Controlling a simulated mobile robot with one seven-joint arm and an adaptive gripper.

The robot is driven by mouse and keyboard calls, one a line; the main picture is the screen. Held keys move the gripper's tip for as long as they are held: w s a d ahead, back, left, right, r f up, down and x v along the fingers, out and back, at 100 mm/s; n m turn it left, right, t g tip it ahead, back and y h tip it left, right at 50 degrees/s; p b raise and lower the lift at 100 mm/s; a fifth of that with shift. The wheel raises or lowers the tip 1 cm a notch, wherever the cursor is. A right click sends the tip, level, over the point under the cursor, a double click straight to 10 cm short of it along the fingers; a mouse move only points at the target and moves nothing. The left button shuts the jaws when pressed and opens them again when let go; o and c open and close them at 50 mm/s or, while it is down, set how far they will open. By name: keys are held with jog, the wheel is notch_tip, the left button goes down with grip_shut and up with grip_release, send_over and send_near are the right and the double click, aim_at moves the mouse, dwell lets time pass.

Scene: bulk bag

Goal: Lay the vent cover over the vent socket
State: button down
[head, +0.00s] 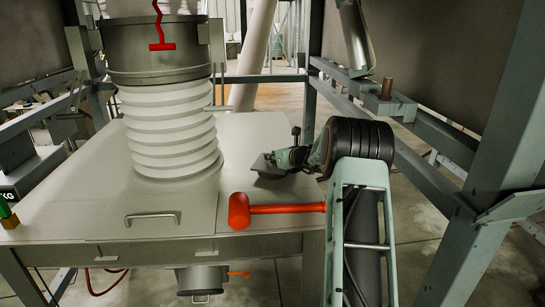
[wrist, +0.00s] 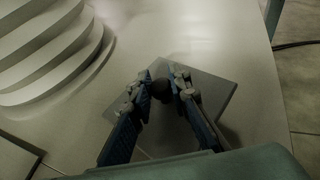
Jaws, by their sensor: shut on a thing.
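The vent cover (wrist: 205,88) is a flat grey square plate with a dark round knob. My gripper (wrist: 162,80) is shut on the knob, with one finger on each side of it. In the head view the cover (head: 262,167) is at the right part of the table top, and my gripper (head: 283,158) reaches it from the right. The plate looks slightly tilted there, with a dark patch along its near edge. I cannot tell whether it touches the table. I cannot make out the vent socket in either view; the plate and gripper hide the surface beneath them.
A white ribbed bellows (head: 170,130) stands left of the cover, under a grey metal collar (head: 158,50). A red mallet (head: 270,209) lies at the table's front right. Steel frame posts (head: 490,150) stand at the right. The table top (head: 248,125) behind the cover is clear.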

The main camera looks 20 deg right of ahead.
jog(key=c, duration=1.8)
grip_release()
jog(key=shift+r, duration=0.2)
jog(key=shift+r+p, duration=0.55)
jog(key=shift+p, duration=0.3)
jog(key=b+v, duration=0.2)
jog(key=v, duration=1)
jog(key=shift+f+b, duration=0.1)
jog(key=shift+b, duration=0.2)
